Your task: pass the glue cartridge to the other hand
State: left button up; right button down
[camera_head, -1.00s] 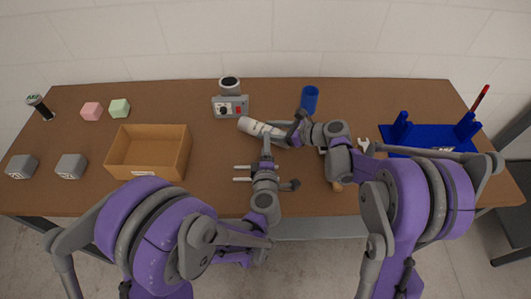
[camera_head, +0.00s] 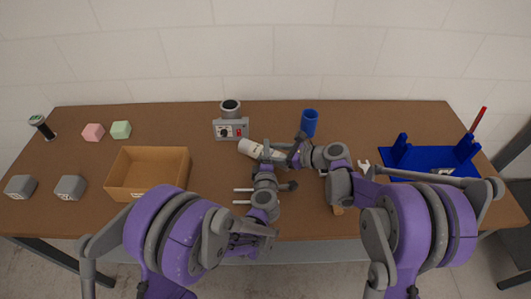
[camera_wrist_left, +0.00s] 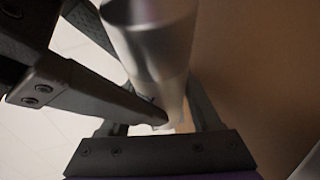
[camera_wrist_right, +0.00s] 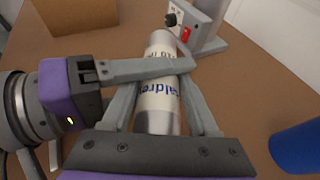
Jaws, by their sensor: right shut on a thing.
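The glue cartridge (camera_head: 251,148) is a white and silver tube with blue lettering, held off to the left of my right gripper (camera_head: 296,150). In the right wrist view the right gripper's fingers close on the cartridge (camera_wrist_right: 158,95) from both sides. My left gripper (camera_head: 268,152) reaches up to the cartridge from the front. One of its fingers crosses over the tube in the right wrist view. In the left wrist view the cartridge (camera_wrist_left: 158,45) lies between the left fingers, which look spread, with dark finger parts hiding some of the left side.
A grey device (camera_head: 231,128) with a red switch stands behind the cartridge, and a blue cup (camera_head: 309,123) stands to the right. An open cardboard box (camera_head: 148,190) is at left. A blue rack (camera_head: 435,163) is at right. Two grey blocks (camera_head: 70,187) lie front left.

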pick_arm(q)
grip_shut()
pick_arm(e)
jog(key=shift+c, duration=0.4)
grip_release()
